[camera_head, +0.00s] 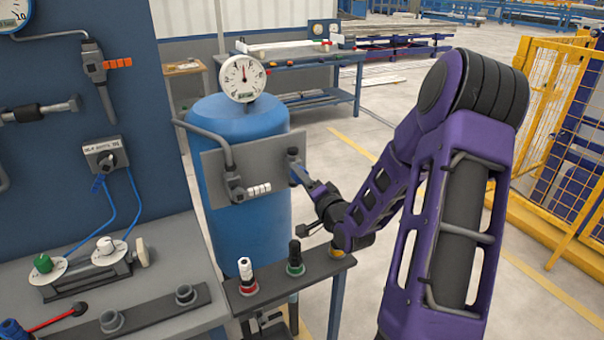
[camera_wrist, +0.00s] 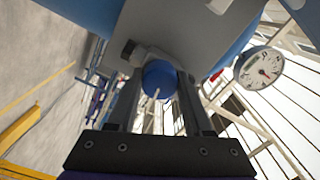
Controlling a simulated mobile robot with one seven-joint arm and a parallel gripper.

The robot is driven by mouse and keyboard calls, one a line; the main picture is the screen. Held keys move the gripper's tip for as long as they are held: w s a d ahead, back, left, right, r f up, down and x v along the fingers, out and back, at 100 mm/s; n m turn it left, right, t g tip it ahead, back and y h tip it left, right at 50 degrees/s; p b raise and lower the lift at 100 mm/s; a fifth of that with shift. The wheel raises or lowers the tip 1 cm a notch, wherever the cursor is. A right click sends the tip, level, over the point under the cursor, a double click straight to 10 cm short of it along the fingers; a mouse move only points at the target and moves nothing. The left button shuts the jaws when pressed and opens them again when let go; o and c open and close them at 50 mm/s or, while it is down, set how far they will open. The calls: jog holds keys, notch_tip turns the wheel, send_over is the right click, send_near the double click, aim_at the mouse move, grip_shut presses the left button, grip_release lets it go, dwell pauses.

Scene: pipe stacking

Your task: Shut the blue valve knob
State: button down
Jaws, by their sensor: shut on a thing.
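The blue valve knob (camera_wrist: 160,76) sits between the two fingers of my gripper (camera_wrist: 159,88) in the wrist view. A short white line shows on the knob's face. My gripper is shut on the knob, with a finger on each side. In the head view my gripper (camera_head: 299,172) reaches in from the right to the right end of a grey panel (camera_head: 262,160) in front of a blue tank (camera_head: 240,228). The knob is mostly hidden by my fingers there.
A round gauge (camera_head: 242,78) stands on top of the tank; it also shows in the wrist view (camera_wrist: 262,68). A narrow stand (camera_head: 283,287) with white and black handles is below my gripper. A blue wall panel (camera_head: 75,170) is at left. A yellow cage (camera_head: 560,130) is at right.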

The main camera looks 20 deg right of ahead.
jog(key=shift+m+p, duration=0.45)
jog(key=shift+m, duration=0.65)
jog(key=shift+c, duration=1.5)
grip_release()
